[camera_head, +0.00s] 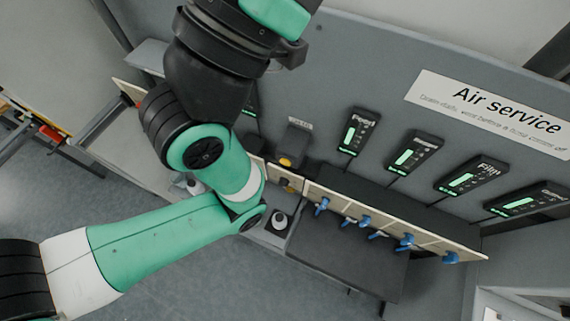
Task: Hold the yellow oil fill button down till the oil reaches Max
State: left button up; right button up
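A round yellow button (285,162) sits at the lower end of a small dark grey box (295,140) on the grey wall panel. A small pale label (300,123) is above the box; its text is too small to read. The button is uncovered, and no gripper is seen touching it. My green, white and black arm (165,235) fills the left and upper middle, just left of the button. Neither gripper can be made out. An oil level with a Max mark cannot be made out.
Several dark gauges with green bars, one of them here (409,153), line the panel below the "Air service" sign (492,112). A pale strip (340,200) carries several blue valve handles (364,221). A dark ledge (350,255) juts out below. Black-topped knobs (279,220) stand near my arm.

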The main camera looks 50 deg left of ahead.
pick_arm(q)
grip_shut()
dwell(1.4)
